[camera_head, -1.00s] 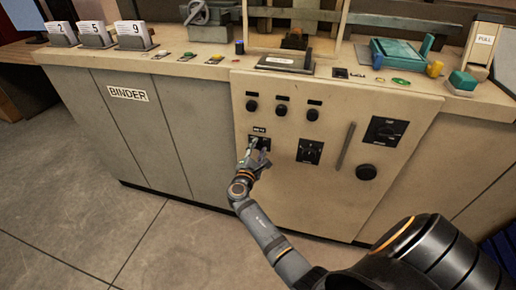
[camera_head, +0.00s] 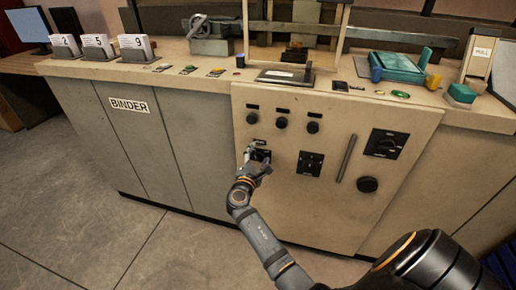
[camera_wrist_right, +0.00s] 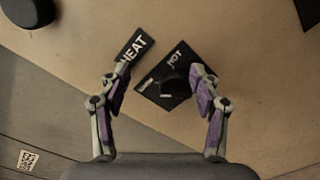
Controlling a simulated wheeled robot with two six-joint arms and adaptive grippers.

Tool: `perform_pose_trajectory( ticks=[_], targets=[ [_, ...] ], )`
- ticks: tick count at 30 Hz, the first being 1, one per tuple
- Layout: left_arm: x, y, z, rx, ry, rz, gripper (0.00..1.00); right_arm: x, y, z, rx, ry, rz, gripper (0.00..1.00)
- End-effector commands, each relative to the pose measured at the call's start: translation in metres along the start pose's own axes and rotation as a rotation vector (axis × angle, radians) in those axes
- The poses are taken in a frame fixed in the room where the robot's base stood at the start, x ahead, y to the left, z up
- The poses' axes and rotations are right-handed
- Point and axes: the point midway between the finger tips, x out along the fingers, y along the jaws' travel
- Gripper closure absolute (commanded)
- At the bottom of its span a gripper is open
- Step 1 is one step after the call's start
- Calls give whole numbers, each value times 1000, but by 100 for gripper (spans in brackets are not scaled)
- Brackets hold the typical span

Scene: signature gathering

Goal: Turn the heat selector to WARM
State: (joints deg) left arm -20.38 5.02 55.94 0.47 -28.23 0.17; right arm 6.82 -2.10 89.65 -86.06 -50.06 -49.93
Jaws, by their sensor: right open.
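The heat selector (camera_wrist_right: 174,86) is a black knob on a square black plate low on the beige panel. "HOT" shows on the plate in the wrist view; the other markings there are hidden or too small to read. A black "HEAT" label (camera_wrist_right: 131,55) lies beside the plate. My right gripper (camera_wrist_right: 162,80) is open, its fingers spread to either side of the knob, the right finger closer to it. I cannot tell whether it touches. In the head view my right gripper (camera_head: 258,158) covers part of the selector plate (camera_head: 262,155). My left gripper is not in view.
The panel has several black knobs (camera_head: 282,123) above, a black switch plate (camera_head: 310,163) and a long vertical handle (camera_head: 346,158) to the right, and a larger dial (camera_head: 385,144) beyond. Grey "BINDER" cabinet doors (camera_head: 150,150) stand left. The floor (camera_head: 90,235) in front is clear.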

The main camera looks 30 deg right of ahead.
Motion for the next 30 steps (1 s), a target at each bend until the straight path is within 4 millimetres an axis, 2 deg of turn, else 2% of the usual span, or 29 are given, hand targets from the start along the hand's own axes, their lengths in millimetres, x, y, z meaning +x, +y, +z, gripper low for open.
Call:
perform_pose_trajectory(
  ticks=[1, 3, 10, 27, 30],
  targets=[
    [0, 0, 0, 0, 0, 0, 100, 1, 15, 11, 11, -6, 11, 42],
    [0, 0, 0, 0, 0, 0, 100, 1, 28, 22, 10, -6, 11, 42],
    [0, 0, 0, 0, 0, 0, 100, 0, 51, 42, 6, -2, 8, 42],
    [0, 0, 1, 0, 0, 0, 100, 0, 54, 45, 4, -1, 7, 42],
    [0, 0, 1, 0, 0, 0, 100, -3, 42, 45, 53, 13, -23, 42]
  ],
)
